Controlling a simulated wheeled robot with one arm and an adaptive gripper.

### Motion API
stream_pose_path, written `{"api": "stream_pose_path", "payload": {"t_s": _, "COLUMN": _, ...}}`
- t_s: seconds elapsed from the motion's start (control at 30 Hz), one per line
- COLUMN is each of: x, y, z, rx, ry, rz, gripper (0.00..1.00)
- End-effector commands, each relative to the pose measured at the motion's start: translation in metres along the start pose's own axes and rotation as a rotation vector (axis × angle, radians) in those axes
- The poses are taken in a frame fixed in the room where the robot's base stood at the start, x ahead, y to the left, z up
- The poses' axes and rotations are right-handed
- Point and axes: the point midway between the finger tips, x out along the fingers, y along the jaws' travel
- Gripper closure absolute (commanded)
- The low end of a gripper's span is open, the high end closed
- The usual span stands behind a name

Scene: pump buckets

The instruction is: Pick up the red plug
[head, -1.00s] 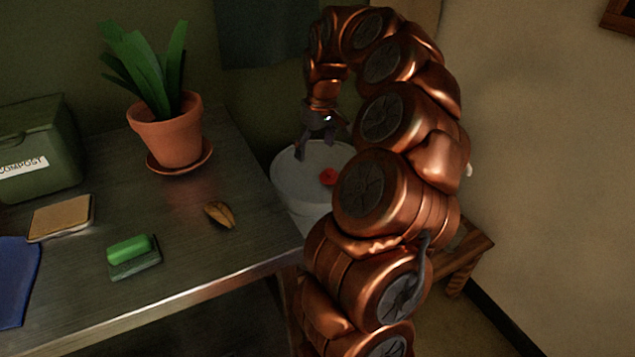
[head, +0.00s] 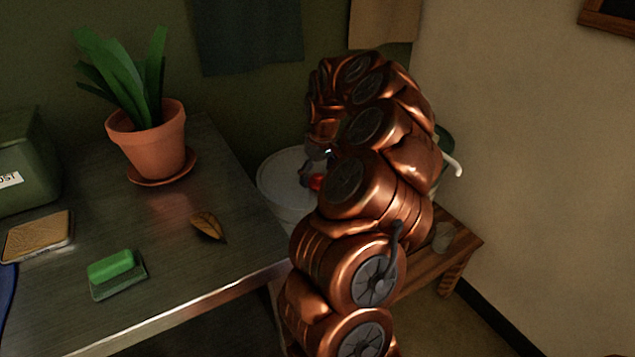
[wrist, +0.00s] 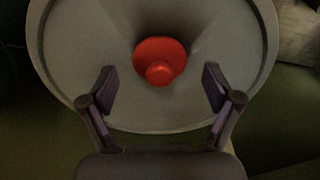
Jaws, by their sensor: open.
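The red plug (wrist: 160,60) has a wide round base and a small knob, and sits inside the white bucket (wrist: 75,45) in the wrist view. In the head view a bit of the red plug (head: 315,182) shows beside my arm, in the white bucket (head: 283,190). My gripper (wrist: 158,85) is open and empty, its two fingers apart, one on each side below the plug in the wrist picture. In the head view my gripper (head: 307,172) is mostly hidden by my arm, close to the plug. I cannot tell whether a finger touches it.
A table holds a potted plant (head: 150,140), a dry leaf (head: 208,226), a green soap (head: 111,265) on a dish, a tan sponge (head: 38,236) and a green box (head: 25,165). A wooden bench (head: 440,250) stands right of my arm, with a green bucket (head: 445,150) partly hidden behind my arm.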

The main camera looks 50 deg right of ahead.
Motion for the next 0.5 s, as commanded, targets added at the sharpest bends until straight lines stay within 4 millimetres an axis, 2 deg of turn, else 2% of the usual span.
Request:
{"api": "stream_pose_path", "payload": {"t_s": 0.1, "x": 0.0096, "y": -0.0001, "z": 0.0005, "rx": 0.000, "ry": 0.001, "rz": 0.000, "gripper": 0.11}}
{"api": "stream_pose_path", "payload": {"t_s": 0.3, "x": 0.0101, "y": 0.0001, "z": 0.0005, "rx": 0.001, "ry": 0.001, "rz": 0.000, "gripper": 0.11}}
{"api": "stream_pose_path", "payload": {"t_s": 0.5, "x": 0.0100, "y": 0.0000, "z": 0.0006, "rx": 0.001, "ry": 0.000, "rz": 0.000, "gripper": 0.32}}
